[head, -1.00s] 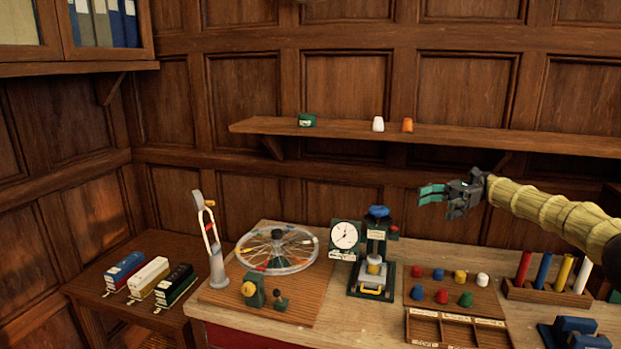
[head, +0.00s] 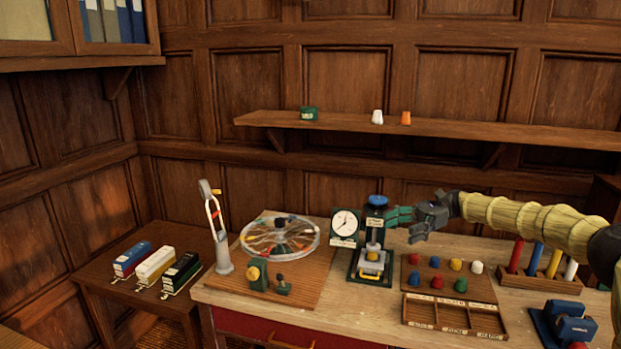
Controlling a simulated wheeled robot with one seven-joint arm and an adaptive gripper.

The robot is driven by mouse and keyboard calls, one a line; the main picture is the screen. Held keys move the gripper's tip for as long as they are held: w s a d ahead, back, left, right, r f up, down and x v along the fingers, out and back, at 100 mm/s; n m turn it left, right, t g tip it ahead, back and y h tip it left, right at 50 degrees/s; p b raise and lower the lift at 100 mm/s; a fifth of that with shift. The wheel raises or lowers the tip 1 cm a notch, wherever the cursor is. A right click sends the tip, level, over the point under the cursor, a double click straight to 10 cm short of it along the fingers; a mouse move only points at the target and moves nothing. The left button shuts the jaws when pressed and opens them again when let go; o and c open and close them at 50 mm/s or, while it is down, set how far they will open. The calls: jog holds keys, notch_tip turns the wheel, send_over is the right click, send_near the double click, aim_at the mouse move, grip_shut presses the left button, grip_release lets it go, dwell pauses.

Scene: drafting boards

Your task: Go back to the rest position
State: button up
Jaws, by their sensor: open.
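My gripper (head: 402,216) reaches in from the right on my yellow-sleeved arm. Its green fingers point left and are open, and I see nothing between them. In the picture the fingertips lie beside the column of the green press-like device (head: 376,238) with a blue knob on top. I cannot tell whether they touch it. A white-faced dial (head: 345,223) stands just left of the device. A yellow piece sits low in the device.
Below my gripper are a board of coloured knobs (head: 445,273) and a divided wooden tray (head: 453,315). A rack of coloured rods (head: 541,271) and a blue block (head: 564,322) stand right. A spoked wheel (head: 280,238) lies left. A wall shelf (head: 450,129) runs above.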

jog(key=s+a+f+t+h, duration=0.2)
jog(key=s+a+f, duration=0.1)
jog(key=a+f, duration=1.25)
jog(key=s+a+f+n+t+h, duration=0.15)
jog(key=s+a+f, duration=0.25)
jog(key=s+f, duration=0.6)
jog(key=s+a+f+h, duration=0.35)
jog(key=s+f, duration=0.25)
jog(key=f, duration=0.7)
jog(key=s+d+f+n+t+h, duration=0.1)
jog(key=s+d+f+n+h, duration=0.15)
jog(key=s+f, duration=0.6)
jog(key=s+d+f+n+t+h, duration=0.15)
jog(key=s+d+f, duration=0.3)
jog(key=s, duration=0.75)
jog(key=s+d+r+n+t+h+b, duration=0.15)
jog(key=s+d+n+h, duration=0.4)
jog(key=s+d, duration=0.95)
notch_tip(320, 180, down, 9)
jog(key=a+n+y+b, duration=0.1)
jog(key=b, duration=0.7)
jog(key=shift+s+b, duration=0.3)
jog(key=shift+s, duration=0.1)
jog(key=shift+a, duration=0.1)
